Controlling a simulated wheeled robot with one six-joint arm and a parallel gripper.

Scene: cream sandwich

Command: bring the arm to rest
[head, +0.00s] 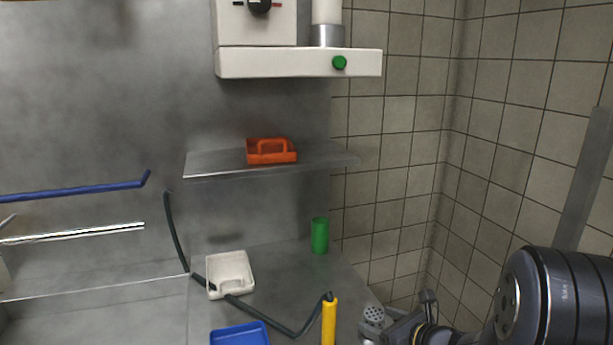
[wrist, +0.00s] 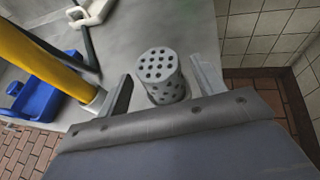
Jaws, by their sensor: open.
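My gripper (head: 412,312) is at the lower right of the head view, at the end of my dark arm. In the wrist view my gripper (wrist: 160,84) has its two fingers spread apart. A grey perforated cylinder (wrist: 163,76) shows between and just beyond them, with a visible gap on either side. The same perforated cylinder (head: 373,316) appears left of the gripper in the head view, near the counter's right edge. Its base is partly hidden in both views.
A yellow-ended hose (head: 329,322) stands close left of the cylinder. A blue container (head: 240,335), a white tray (head: 231,275) and a green cup (head: 320,236) are on the counter (head: 285,265). An orange scoop-like container (head: 271,158) sits on the shelf (head: 215,165). Tiled walls are at right.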

